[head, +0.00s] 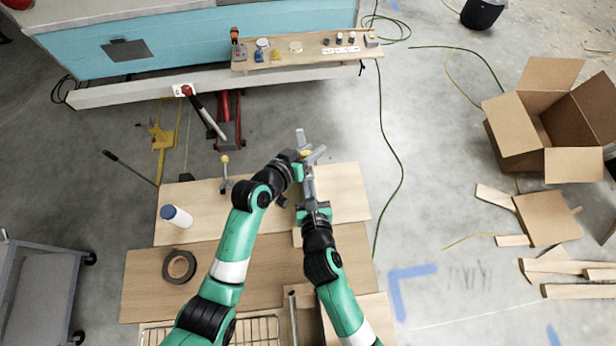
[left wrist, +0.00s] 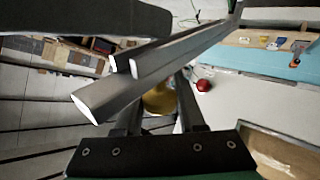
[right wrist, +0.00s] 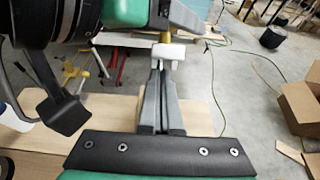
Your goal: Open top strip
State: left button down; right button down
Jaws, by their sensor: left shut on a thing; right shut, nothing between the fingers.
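A grey metal strip with a pale end (left wrist: 130,88) crosses close in front of my left gripper in the left wrist view, beside parallel grey bars. In the head view grey bars (head: 316,154) stick out beyond the grippers, with a yellow knob (head: 305,153) beside them. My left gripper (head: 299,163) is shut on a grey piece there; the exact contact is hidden. My right gripper (head: 308,182) is shut and empty, pointing at the same spot. In the right wrist view its fingertips (right wrist: 160,68) are together just below a white block (right wrist: 167,53); I cannot tell if they touch.
A second yellow-knobbed clamp (head: 224,172) stands on the wooden board (head: 345,185) to the left. A white bottle (head: 177,216) and a tape roll (head: 179,267) lie nearer. An open cardboard box (head: 515,125) stands right. The board's right side is clear.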

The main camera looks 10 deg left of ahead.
jog(key=shift+w+r, duration=0.3)
jog(key=shift+r, duration=0.15)
